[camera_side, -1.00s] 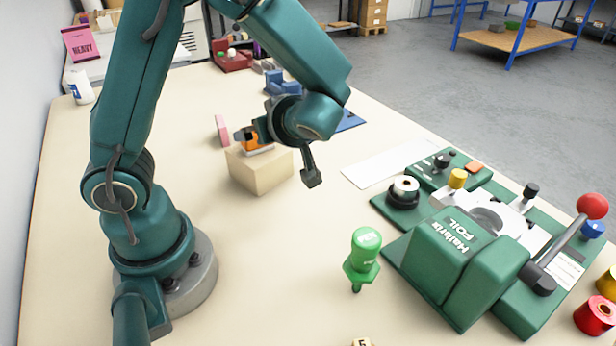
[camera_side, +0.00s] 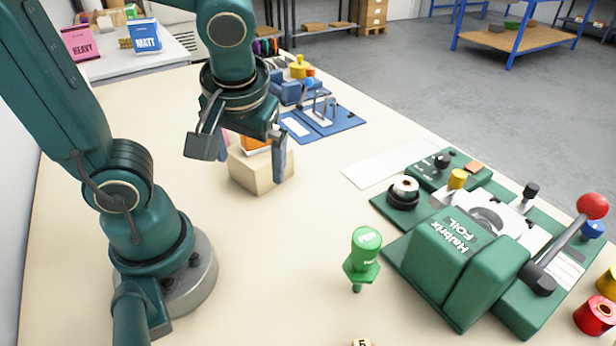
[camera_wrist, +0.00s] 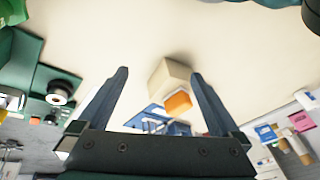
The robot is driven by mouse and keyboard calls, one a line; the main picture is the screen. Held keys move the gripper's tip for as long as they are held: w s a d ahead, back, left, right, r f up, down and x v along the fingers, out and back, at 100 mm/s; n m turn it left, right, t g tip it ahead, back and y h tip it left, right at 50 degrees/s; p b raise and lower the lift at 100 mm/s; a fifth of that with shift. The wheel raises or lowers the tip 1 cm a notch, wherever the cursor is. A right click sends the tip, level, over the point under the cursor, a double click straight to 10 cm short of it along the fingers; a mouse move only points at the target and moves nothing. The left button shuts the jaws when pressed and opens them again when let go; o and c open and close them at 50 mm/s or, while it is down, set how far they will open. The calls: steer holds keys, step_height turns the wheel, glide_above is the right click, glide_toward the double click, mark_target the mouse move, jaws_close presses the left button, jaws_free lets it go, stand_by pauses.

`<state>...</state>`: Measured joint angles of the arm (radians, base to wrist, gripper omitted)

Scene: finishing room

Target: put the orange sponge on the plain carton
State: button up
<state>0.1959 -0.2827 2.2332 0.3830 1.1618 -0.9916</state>
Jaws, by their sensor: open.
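The plain carton (camera_side: 255,175) is a tan box standing on the bench in the side view, and it also shows in the wrist view (camera_wrist: 168,78). The orange sponge (camera_side: 254,148) sits on top of the carton, partly hidden by my gripper in the side view. In the wrist view the sponge (camera_wrist: 178,103) shows as an orange block against the carton. My gripper (camera_wrist: 158,74) is open, its two fingers wide apart with nothing held between them. In the side view it hangs close to the carton, one finger in front of the carton's right part.
A green foil machine (camera_side: 450,255) with a red-knobbed lever fills the right. A green-handled tool (camera_side: 363,255) stands front centre. A blue fixture (camera_side: 325,122) and a white sheet (camera_side: 390,163) lie beyond the carton. The bench front left of the tool is clear.

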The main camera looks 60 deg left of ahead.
steer(key=shift+d+r+m+t+h, duration=0.35)
steer(key=shift+d+m+t+h, duration=0.35)
steer(key=shift+m, duration=0.55)
steer(key=shift+d+r+m+t+h, duration=0.5)
steer(key=shift+d+m+t, duration=0.3)
steer(key=shift+m, duration=0.4)
steer(key=shift+d+r+m+t+h, duration=0.25)
steer(key=shift+d+m+t+h, duration=0.45)
steer(key=shift+m, duration=0.55)
steer(key=shift+d, duration=0.1)
